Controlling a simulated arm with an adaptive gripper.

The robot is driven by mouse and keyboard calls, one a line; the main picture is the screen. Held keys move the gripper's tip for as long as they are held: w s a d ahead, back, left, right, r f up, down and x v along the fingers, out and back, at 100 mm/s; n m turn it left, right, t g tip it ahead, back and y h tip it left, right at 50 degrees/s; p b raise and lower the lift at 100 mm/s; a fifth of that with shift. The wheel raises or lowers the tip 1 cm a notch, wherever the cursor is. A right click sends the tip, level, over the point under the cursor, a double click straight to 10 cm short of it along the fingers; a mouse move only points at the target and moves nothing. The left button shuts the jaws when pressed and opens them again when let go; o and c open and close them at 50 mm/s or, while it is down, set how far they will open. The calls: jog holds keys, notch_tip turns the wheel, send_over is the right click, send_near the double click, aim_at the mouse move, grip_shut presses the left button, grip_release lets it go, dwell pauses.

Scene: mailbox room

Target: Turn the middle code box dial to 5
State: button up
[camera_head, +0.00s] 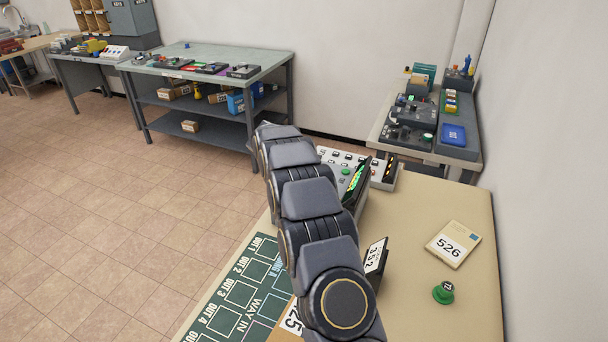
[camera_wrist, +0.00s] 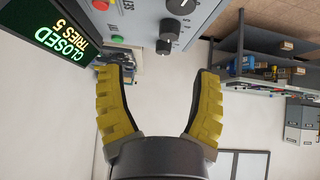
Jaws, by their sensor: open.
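The code box (camera_wrist: 140,20) shows at the top of the wrist view, with its lit screen (camera_wrist: 55,30) reading "CLOSED TRIES 5". Dark dials stand in a row on its grey face; one (camera_wrist: 172,27) lies between two others, and I cannot read its setting. My gripper (camera_wrist: 158,75) has two yellow fingers spread wide, with nothing between them. The fingertips are just below the dials in the picture, and contact is not clear. In the head view the box's green screen (camera_head: 355,180) shows behind my arm, which hides the dials and gripper.
A red button (camera_wrist: 100,5) and a green button (camera_wrist: 117,39) are on the box near the left finger. On the tan table are a "352" sign (camera_head: 375,256), a "526" packet (camera_head: 453,244) and a green stamp (camera_head: 443,293).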

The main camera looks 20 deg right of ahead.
jog(key=shift+m+t, duration=0.3)
jog(key=shift+t, duration=0.1)
jog(key=w+f, duration=0.1)
jog(key=w+d+f, duration=0.1)
jog(key=shift+w+f, duration=0.35)
jog(key=shift+f, duration=0.05)
jog(key=shift+x, duration=3.9)
jog(key=shift+d, duration=0.15)
grip_shut()
